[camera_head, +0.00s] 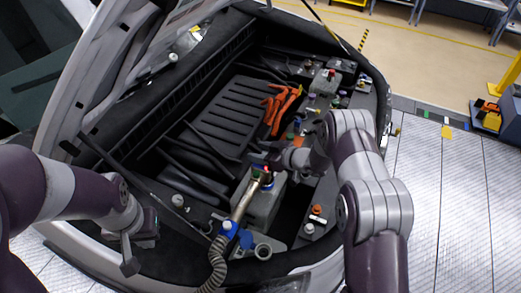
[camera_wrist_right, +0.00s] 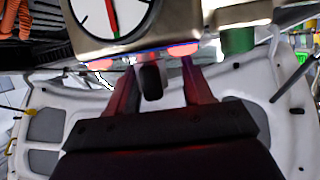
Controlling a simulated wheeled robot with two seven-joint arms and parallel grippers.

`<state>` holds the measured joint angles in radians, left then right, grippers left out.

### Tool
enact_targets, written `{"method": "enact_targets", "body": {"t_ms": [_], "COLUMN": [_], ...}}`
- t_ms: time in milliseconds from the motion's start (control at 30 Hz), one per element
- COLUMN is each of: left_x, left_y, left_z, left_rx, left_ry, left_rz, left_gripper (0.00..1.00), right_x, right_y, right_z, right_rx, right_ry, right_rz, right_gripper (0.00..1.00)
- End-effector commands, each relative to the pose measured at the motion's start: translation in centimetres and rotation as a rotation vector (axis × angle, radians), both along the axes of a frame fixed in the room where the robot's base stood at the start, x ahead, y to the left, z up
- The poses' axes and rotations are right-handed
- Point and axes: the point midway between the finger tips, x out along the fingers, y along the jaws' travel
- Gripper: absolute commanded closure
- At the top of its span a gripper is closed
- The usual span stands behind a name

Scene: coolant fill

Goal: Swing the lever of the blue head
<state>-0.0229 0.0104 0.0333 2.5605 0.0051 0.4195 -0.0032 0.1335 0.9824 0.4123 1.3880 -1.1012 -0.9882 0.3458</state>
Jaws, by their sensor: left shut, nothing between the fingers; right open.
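A head with blue parts (camera_head: 257,181) sits at the top of the metal tube, over the grey tank. In the right wrist view, a metal body (camera_wrist_right: 240,17) with a thin blue lower edge, a dial gauge and a green knob fills the top. A short black lever end (camera_wrist_right: 150,82) hangs between the fingers of my right gripper (camera_wrist_right: 155,62); the fingers are apart on either side of it, and I cannot tell whether they touch it. My right gripper also shows in the head view (camera_head: 272,168), close beside the head. My left gripper (camera_head: 130,262) is shut and empty at the bay's left front.
A ribbed grey hose (camera_head: 216,262) runs from a blue fitting (camera_head: 229,229) at the tube's lower end, over the car's front edge. Orange cables (camera_head: 283,108), caps and a battery-like box (camera_head: 325,82) lie deeper in the bay. The raised hood (camera_head: 100,75) stands at left.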

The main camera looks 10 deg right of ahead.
Motion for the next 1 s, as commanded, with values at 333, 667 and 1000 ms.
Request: {"method": "enact_targets", "body": {"t_ms": [333,667,1000], "left_x": [0.0,0.0,0.0], "left_y": [0.0,0.0,0.0], "left_z": [0.0,-0.3,-2.3], "left_rx": [0.000,0.000,0.000], "left_ry": [0.000,0.000,0.000], "left_rz": [0.000,0.000,0.000], "left_gripper": [1.00,1.00,1.00], "right_x": [0.0,0.1,0.3], "right_y": [0.0,0.0,-0.2], "right_z": [0.0,0.1,-0.1], "right_rx": [0.000,0.001,0.003], "right_ry": [-0.001,-0.004,-0.008], "right_rz": [-0.001,-0.021,-0.216], "right_gripper": [1.00,1.00,1.00]}}
